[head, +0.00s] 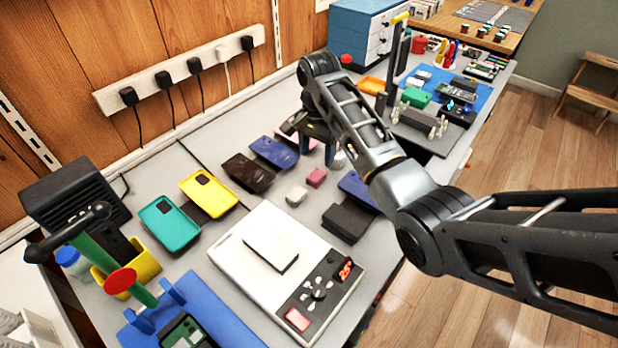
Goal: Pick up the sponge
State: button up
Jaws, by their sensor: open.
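Two small blocks lie on the grey bench, a pink block (316,177) and a pale grey-white block (296,196) to its left. I cannot tell for sure which of them is the sponge. My gripper (317,150) points down over the bench, just behind the pink block. It is open, with its two fingers apart and nothing seen held between them. A pink phone case (285,138) lies partly hidden behind the gripper.
A blue case (274,152), a dark case (245,172), a yellow case (209,194) and a teal case (169,226) lie left. A dark box (346,222) lies right of the blocks. Power plugs (164,79) line the wall.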

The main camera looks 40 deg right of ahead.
aim_at(318, 173)
jog(key=f, duration=0.6)
jog(key=shift+s+f+p, duration=0.25)
jog(key=shift+s+p, duration=0.05)
jog(key=shift+c, duration=0.4)
jog(key=c, duration=1)
